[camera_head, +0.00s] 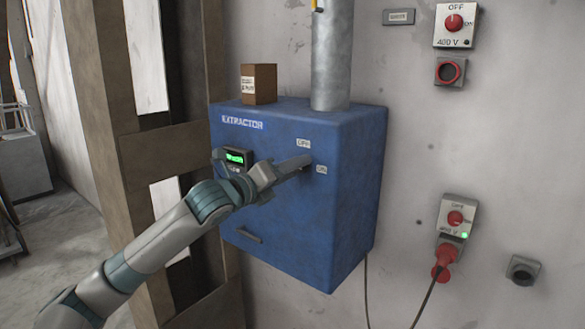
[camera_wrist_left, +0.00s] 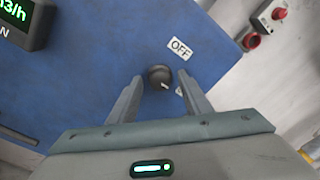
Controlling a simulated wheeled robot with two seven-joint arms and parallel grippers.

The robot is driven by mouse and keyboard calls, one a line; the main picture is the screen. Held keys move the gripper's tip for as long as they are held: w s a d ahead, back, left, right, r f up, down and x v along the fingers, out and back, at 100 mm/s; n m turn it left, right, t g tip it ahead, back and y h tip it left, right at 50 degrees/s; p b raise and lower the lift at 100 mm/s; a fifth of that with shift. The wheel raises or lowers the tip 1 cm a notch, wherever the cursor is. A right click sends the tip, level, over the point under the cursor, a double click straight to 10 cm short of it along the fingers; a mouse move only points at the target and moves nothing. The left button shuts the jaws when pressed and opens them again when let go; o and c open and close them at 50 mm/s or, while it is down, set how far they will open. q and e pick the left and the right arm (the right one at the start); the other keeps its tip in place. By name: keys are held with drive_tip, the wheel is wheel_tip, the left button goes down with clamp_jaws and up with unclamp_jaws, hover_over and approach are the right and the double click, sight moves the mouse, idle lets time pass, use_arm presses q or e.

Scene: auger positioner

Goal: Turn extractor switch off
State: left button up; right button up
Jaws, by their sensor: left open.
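The blue extractor box (camera_head: 345,215) hangs on the wall in the head view, with a green-lit display (camera_head: 235,157) on its front. The extractor switch is a dark round knob (camera_wrist_left: 160,76) in the left wrist view, beside an OFF label (camera_wrist_left: 181,48); a second label, partly hidden, lies to its right. In the head view the arm hides the knob, but the OFF label (camera_head: 303,143) and ON label (camera_head: 321,169) show. My left gripper (camera_wrist_left: 158,88) is open, its two fingers on either side of the knob; I cannot tell whether they touch it. My right gripper is not in view.
A brown box (camera_head: 259,84) and a metal duct (camera_head: 331,55) stand on top of the extractor. Red-knobbed 400 V switches (camera_head: 455,24) and (camera_head: 455,218) are on the wall at right, the lower one with a red plug (camera_head: 442,262). Wooden posts (camera_head: 110,120) stand at left.

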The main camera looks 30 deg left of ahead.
use_arm(q)
drive_tip(key=shift+c, duration=0.4)
drive_tip(key=c, duration=1)
drive_tip(key=shift+n, duration=0.4)
drive_tip(key=shift+n+t+y+p, duration=0.25)
drive_tip(key=shift+n+p, duration=0.6)
drive_tip(key=shift+n, duration=3.6)
drive_tip(key=shift+n+t+y+p, duration=0.2)
drive_tip(key=shift+n+p, duration=0.65)
drive_tip(key=shift+n, duration=3.6)
